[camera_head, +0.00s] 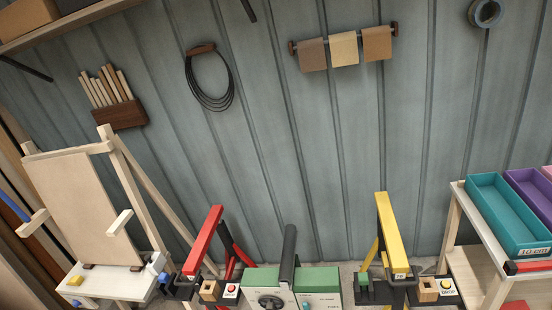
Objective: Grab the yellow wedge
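A small yellow block (75,281) lies on the left end of the pale base of a wooden stand at the lower left. It is too small to tell whether it is wedge-shaped. A larger yellow slanted bar (391,232) stands at the lower right on a dark support, with a thinner yellow brace behind it. No other clear yellow wedge shows. My gripper is not seen in this view, so its opening and anything in it are hidden.
The stand holds a tan board (82,210). A red slanted bar (203,240) and a green machine with a dial (270,301) stand at the bottom. A shelf with a teal tray (508,215) is at right.

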